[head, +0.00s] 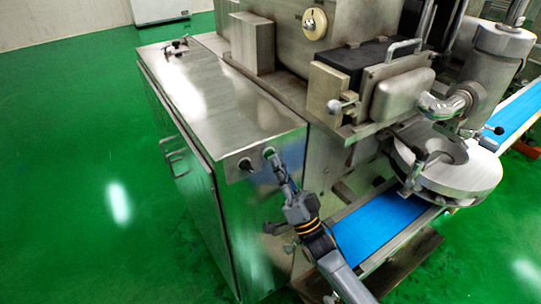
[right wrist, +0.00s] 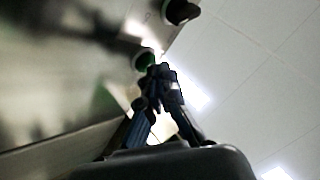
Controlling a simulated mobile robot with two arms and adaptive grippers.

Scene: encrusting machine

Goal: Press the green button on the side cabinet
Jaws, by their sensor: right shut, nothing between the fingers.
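The side cabinet (head: 215,95) is a shiny metal box on the left of the machine. On its front face near the top right corner is the green button (head: 268,152), mostly hidden by my fingers in the head view. In the right wrist view the green button (right wrist: 144,60) shows as a green disc in a pale ring, just beside the fingertips. My right gripper (head: 274,160) is shut and empty, its tips at or very close to the button; I cannot tell if they touch. It also shows in the right wrist view (right wrist: 160,73). My left gripper is not in view.
A dark knob (head: 245,164) sits on the same cabinet face, left of the green button; it shows in the right wrist view (right wrist: 180,11). A blue conveyor belt (head: 380,225) runs right of the cabinet. The green floor (head: 70,170) at left is clear.

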